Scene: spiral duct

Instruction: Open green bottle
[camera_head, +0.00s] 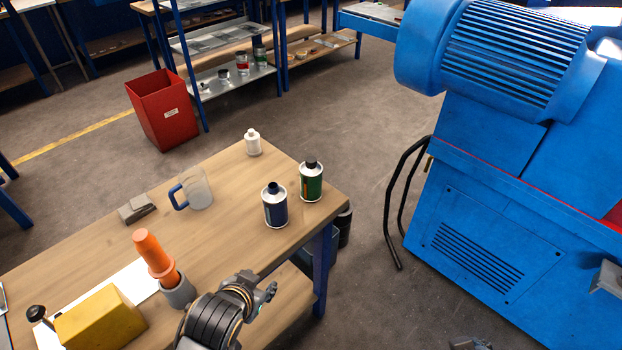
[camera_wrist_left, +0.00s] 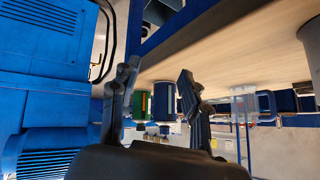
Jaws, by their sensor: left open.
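The green bottle (camera_head: 311,182) with a black cap stands upright near the table's far right corner; its cap looks closed. It also shows upside down in the left wrist view (camera_wrist_left: 141,105), between my fingers but beyond them. A similar dark blue bottle (camera_head: 275,206) stands just left of it, apart; it also shows in the wrist view (camera_wrist_left: 164,101). My left gripper (camera_head: 266,290) is near the table's front edge, nearer than both bottles. In the wrist view its fingers (camera_wrist_left: 160,70) are open and empty. A small grey part (camera_head: 470,343) at the bottom edge may be my right gripper; its jaws are unclear.
On the wooden table (camera_head: 120,247) stand a white bottle (camera_head: 253,142), a mug (camera_head: 195,190) with blue handle, a grey block (camera_head: 137,208), an orange-handled tool (camera_head: 153,252) and a yellow block (camera_head: 101,319). A blue machine (camera_head: 500,215) stands right, across open floor.

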